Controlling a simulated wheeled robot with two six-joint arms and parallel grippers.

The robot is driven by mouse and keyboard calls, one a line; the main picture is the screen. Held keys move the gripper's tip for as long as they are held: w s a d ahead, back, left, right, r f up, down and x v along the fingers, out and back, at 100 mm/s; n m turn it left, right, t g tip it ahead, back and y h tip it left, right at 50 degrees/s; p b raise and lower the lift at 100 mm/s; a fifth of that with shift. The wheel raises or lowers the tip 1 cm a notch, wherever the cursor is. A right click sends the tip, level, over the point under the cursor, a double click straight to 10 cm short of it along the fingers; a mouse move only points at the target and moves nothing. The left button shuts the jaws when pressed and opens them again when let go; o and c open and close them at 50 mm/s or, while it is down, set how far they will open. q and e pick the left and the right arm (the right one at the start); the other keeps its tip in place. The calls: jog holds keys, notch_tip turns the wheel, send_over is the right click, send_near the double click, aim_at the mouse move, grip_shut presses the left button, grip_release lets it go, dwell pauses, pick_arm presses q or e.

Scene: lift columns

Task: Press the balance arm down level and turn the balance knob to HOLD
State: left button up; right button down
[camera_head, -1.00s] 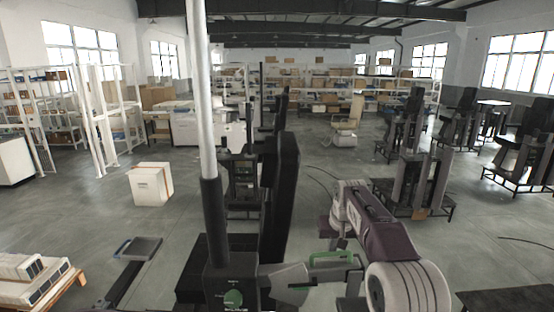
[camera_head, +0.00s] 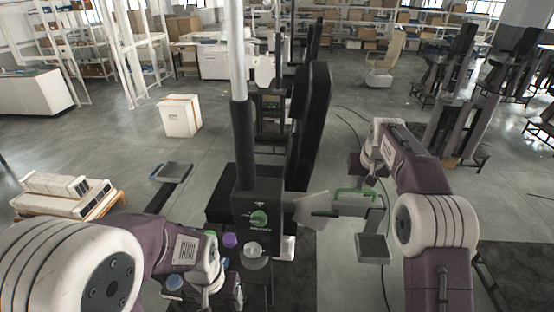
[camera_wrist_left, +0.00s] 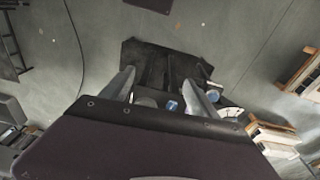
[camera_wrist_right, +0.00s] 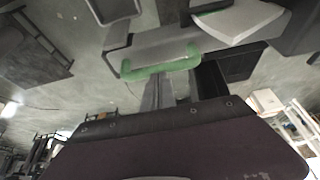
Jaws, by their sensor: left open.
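The green balance knob (camera_head: 258,218) sits on the dark column housing (camera_head: 243,200) in the head view; its small labels are unreadable. The balance arm (camera_head: 318,203) reaches right from the column and carries a green handle (camera_head: 350,192), also in the right wrist view (camera_wrist_right: 160,66). I cannot tell whether the arm is level. My right gripper (camera_head: 362,166) is close to the handle; contact and jaw state are unclear. My left gripper (camera_head: 222,290) is low, left of and below the knob. The left wrist view shows its fingers (camera_wrist_left: 162,90) apart, with nothing gripped.
A grey pad (camera_head: 373,247) hangs right of the column, and another pad (camera_head: 173,172) is at its left. A purple knob (camera_head: 229,240) and a clear round part (camera_head: 254,250) are near my left gripper. A loaded pallet (camera_head: 65,200) stands left; a white box (camera_head: 180,116) is behind.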

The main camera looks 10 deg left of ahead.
pick_arm(q)
jog(key=w+r+t, duration=0.2)
jog(key=w+r, duration=0.8)
jog(key=w, duration=0.3)
pick_arm(e)
jog(key=shift+f, duration=0.1)
pick_arm(q)
jog(key=t, duration=0.1)
send_near(258, 216)
jog(key=x, duration=1)
jog(key=shift+w+f, duration=0.15)
jog(key=shift+f, duration=0.1)
jog(key=shift+c, duration=0.3)
jog(key=c, duration=1.3)
